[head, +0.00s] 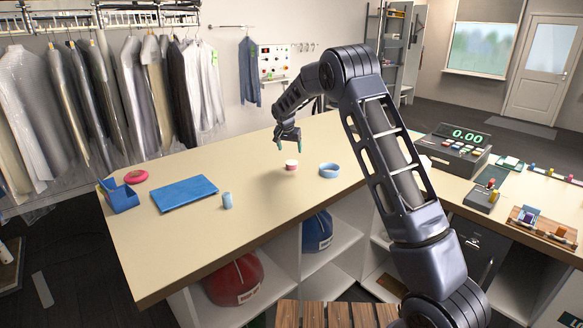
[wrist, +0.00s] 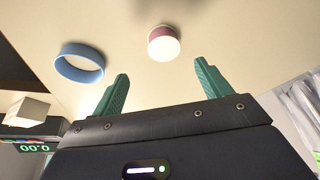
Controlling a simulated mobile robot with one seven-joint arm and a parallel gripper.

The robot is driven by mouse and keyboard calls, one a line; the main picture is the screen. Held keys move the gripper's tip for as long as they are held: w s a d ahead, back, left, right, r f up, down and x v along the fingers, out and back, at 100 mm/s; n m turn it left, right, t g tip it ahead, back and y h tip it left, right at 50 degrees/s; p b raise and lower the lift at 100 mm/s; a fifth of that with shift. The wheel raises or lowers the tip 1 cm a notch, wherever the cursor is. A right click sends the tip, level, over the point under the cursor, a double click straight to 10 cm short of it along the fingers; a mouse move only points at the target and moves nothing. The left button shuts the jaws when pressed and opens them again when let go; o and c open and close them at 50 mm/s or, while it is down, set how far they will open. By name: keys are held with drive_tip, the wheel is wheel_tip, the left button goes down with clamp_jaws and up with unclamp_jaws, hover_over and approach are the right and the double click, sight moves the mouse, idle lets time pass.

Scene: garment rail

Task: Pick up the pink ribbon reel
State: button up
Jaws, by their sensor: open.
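The pink ribbon reel (head: 291,165) is small, with a pale top, and stands on the cream counter (head: 255,215) near its middle. In the wrist view the reel (wrist: 164,43) shows beyond the fingertips, between their directions. My gripper (head: 289,146) is above the counter, just behind and above the reel in the head view. Its green fingers are apart, with nothing between them, and it also shows in the wrist view (wrist: 160,80). The fingers do not appear to touch the reel.
A blue ring (head: 329,170) lies close to the right of the reel. A small blue cylinder (head: 227,201), a blue folded item (head: 185,193), a blue holder (head: 118,196) and a pink ring (head: 136,177) are further left. A till (head: 452,147) stands right. Hung garments line the back left.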

sight(291, 162)
drive_tip(key=x, duration=0.6)
drive_tip(key=shift+w+a, duration=0.1)
drive_tip(key=shift+a, duration=0.1)
drive_tip(key=shift+w+x, duration=0.15)
drive_tip(key=shift+x, duration=1.15)
drive_tip(key=shift+w+x, duration=0.15)
drive_tip(key=shift+x, duration=1.1)
drive_tip(key=shift+r, duration=0.15)
drive_tip(key=shift+c, duration=0.3)
drive_tip(key=c, duration=0.9)
